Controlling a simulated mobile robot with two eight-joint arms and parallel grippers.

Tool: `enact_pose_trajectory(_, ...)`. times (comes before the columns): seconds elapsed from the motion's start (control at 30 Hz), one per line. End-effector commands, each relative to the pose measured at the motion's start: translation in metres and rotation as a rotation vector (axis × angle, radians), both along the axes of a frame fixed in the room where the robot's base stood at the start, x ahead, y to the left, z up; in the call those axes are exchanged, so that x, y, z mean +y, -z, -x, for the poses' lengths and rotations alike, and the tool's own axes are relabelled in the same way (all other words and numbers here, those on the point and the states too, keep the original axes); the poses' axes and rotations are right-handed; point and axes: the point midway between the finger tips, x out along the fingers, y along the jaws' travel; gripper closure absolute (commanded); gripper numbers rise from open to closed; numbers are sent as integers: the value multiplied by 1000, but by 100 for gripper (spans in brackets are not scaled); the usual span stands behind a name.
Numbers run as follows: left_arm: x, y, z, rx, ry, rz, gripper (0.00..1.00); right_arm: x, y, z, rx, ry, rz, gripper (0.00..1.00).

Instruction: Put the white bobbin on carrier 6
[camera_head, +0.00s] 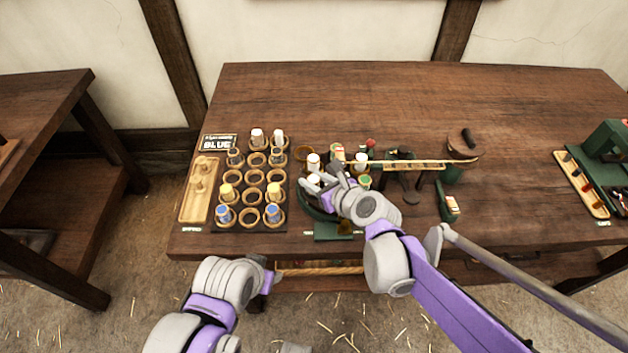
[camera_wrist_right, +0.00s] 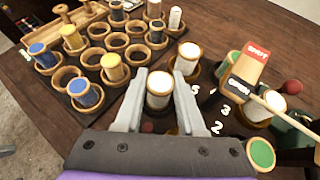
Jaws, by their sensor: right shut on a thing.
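My right gripper (camera_head: 318,184) is over the round dark green carrier plate (camera_head: 316,211). In the right wrist view its two fingers (camera_wrist_right: 158,98) are closed around a white bobbin (camera_wrist_right: 158,84) with a wooden rim. The bobbin looks upright; I cannot tell whether it is seated on a carrier. Another white bobbin (camera_wrist_right: 189,52) stands just beyond, and a third (camera_wrist_right: 272,101) is to the right. White numerals 5, 3 and 2 show on the plate; no 6 is readable. My left gripper (camera_head: 268,279) is low at the table's front edge, its jaws unclear.
Left of the plate is a rack (camera_head: 251,230) of wooden cups with blue, yellow, grey and white bobbins, some cups empty. A wooden tray (camera_head: 187,209) and a BLUE sign (camera_head: 217,143) are beside it. A red-and-black SHUT/OPEN tag (camera_wrist_right: 248,72) and a long wooden bar (camera_head: 430,164) are close by.

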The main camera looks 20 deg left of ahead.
Motion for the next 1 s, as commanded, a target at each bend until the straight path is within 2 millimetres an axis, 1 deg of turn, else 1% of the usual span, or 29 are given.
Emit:
enact_pose_trajectory(0.23, 0, 0, 0, 0, 0, 0, 50, 0, 1, 0, 0, 0, 0, 100)
enact_pose_trajectory(0.37, 0, 4, 0, 1, 0, 0, 50, 0, 5, 0, 0, 0, 0, 100)
enact_pose_trajectory(0.4, 0, 3, 0, 1, 0, 0, 50, 0, 4, 0, 0, 0, 0, 56)
enact_pose_trajectory(0.53, 0, 3, 0, 1, 0, 0, 50, 0, 4, 0, 0, 0, 0, 33)
enact_pose_trajectory(0.57, 0, 2, 0, 1, 0, 0, 50, 0, 4, 0, 0, 0, 0, 32)
enact_pose_trajectory(0.8, 0, 2, 0, 1, 0, 0, 50, 0, 3, 0, 0, 0, 0, 32)
enact_pose_trajectory(0.9, 0, -1, 0, 0, 0, 0, 50, 0, -1, 0, -1, 0, 1, 32)
enact_pose_trajectory(1.0, 0, -2, 0, -1, 0, 0, 50, -8, -6, 6, 0, 1, 0, 32)
